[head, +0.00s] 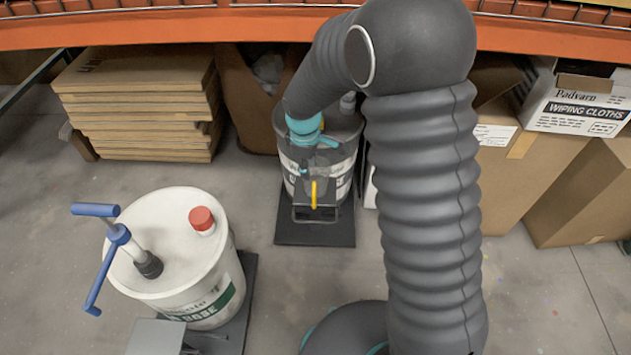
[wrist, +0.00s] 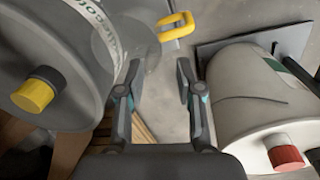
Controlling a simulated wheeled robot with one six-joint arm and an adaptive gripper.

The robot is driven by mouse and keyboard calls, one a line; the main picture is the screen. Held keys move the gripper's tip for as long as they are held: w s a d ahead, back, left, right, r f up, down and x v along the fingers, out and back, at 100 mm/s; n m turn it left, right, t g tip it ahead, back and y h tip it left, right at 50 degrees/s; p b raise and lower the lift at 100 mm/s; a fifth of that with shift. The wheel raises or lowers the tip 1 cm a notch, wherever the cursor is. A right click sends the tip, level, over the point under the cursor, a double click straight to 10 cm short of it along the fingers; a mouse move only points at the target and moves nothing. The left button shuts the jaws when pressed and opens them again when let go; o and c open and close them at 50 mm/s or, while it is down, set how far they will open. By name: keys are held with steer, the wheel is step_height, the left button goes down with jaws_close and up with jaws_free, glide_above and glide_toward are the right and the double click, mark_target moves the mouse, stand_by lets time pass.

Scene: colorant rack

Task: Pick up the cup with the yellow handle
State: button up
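The cup's yellow handle (wrist: 177,25) shows at the top middle of the wrist view, joined to a translucent grey cup body (wrist: 140,38). The cup body is faint against the grey drum behind it. In the head view, the yellow handle (head: 313,194) shows in front of the middle drum, and the cup body there is hard to make out. My gripper (wrist: 160,72) is open, with a clear gap between its fingers and nothing visibly held. The cup is beyond the fingertips, and the left fingertip overlaps its lower edge in the picture. Contact cannot be told.
A grey drum with a yellow cap (wrist: 33,97) fills the left of the wrist view. A white drum with a red cap (head: 202,219) and blue-handled pump (head: 117,235) stands at left. Flat cardboard (head: 140,100) and boxes (head: 585,195) sit under the orange shelf beam (head: 150,30).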

mark_target(310, 195)
steer(key=f, duration=0.7)
steer(key=w+f, duration=0.1)
steer(key=f, duration=0.2)
steer(key=shift+d+f, duration=0.2)
steer(key=shift+f, duration=0.2)
jaws_close()
